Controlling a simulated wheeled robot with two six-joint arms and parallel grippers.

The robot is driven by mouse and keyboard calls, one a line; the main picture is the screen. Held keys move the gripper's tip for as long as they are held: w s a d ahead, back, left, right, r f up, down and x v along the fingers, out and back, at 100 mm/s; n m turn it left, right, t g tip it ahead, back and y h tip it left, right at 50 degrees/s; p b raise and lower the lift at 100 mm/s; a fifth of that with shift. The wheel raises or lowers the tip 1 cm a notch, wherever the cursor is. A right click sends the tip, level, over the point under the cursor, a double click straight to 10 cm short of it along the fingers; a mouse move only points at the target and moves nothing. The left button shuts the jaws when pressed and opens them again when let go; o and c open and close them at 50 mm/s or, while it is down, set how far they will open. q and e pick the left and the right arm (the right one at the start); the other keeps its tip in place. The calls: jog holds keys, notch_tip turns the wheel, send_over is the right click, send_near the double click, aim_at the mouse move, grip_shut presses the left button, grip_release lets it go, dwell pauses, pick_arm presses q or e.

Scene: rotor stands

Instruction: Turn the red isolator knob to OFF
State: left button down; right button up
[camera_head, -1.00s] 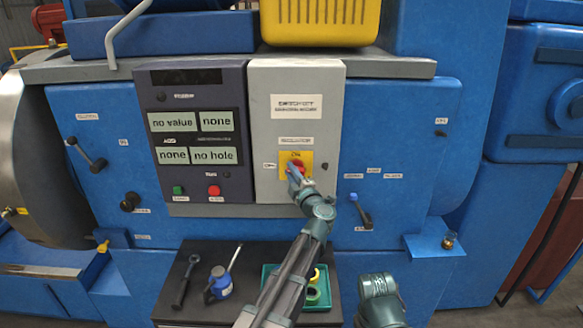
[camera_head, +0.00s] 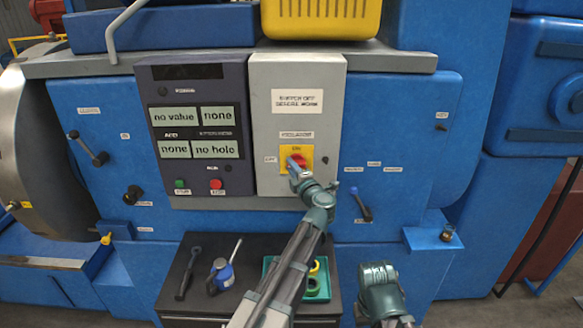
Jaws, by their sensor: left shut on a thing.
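The red isolator knob (camera_head: 299,161) sits on a yellow plate (camera_head: 285,154) on the grey switch box (camera_head: 264,110). An ON label is above the plate's knob and an OFF label (camera_head: 270,159) is to its left. My left gripper (camera_head: 295,170) is at the knob from below and shut on it. The gripper hides the lower part of the knob, so its exact angle is hard to tell. My right arm (camera_head: 380,290) shows at the lower right; its gripper's fingers are not in view.
A dark panel (camera_head: 165,135) with displays and green and red buttons is left of the box. A lever with a blue tip (camera_head: 362,204) is to the right. Below, a dark cabinet top (camera_head: 190,255) holds a wrench, an oil can and a green tray (camera_head: 268,266).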

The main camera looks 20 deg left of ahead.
pick_arm(q)
jog(key=c, duration=0.8)
grip_release()
jog(key=shift+o, duration=0.2)
jog(key=v, duration=1.4)
jog(key=shift+w, duration=0.15)
